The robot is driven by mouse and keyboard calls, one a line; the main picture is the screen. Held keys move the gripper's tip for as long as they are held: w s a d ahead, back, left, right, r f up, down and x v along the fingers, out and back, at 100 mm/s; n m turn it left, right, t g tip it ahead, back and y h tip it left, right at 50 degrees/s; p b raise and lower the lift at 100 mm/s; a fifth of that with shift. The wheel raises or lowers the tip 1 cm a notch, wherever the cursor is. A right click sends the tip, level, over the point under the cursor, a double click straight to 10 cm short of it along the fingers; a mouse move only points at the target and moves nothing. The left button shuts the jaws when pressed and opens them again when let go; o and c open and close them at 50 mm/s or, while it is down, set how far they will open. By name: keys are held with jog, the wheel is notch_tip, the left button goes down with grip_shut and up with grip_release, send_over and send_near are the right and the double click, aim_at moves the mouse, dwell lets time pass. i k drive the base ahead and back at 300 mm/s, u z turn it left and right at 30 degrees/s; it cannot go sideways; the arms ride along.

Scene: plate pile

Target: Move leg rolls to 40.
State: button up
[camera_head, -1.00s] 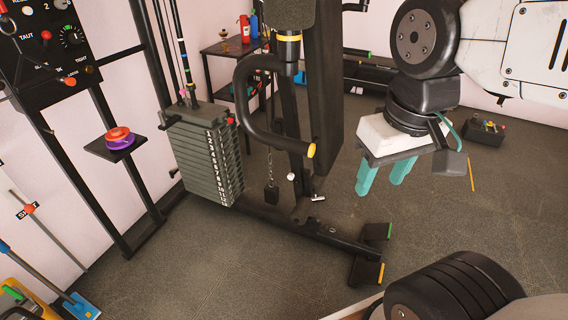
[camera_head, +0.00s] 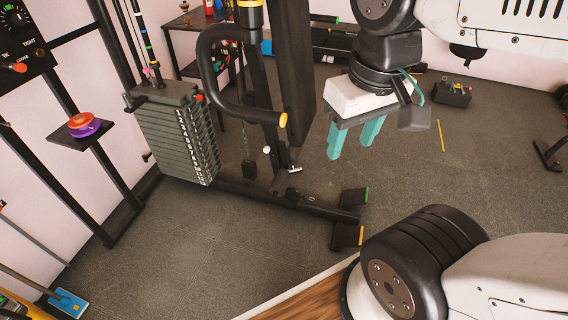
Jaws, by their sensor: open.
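My gripper (camera_head: 350,143) hangs at the upper right with its two teal fingers pointing down, open and empty. It is in front of and to the right of the weight machine (camera_head: 264,100), apart from it. The machine's plate pile (camera_head: 180,137) stands at the left with a column of white numbers down its edge; the digits are too small to read surely. A red-tipped pin or knob (camera_head: 199,98) shows near the top of the pile. I cannot make out any part marked as leg rolls. A curved black handle with a yellow end (camera_head: 282,121) hangs from the machine.
A small shelf (camera_head: 83,130) at the left bears red and purple discs. A dark control panel (camera_head: 20,35) is at the upper left. A black box (camera_head: 452,94) with small items is on the floor at the right. Open floor (camera_head: 200,250) lies in front.

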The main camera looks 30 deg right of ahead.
aim_at(290, 155)
jog(key=k, duration=0.6)
jog(key=z, duration=0.45)
jog(key=i, duration=1.4)
jog(key=u, duration=0.05)
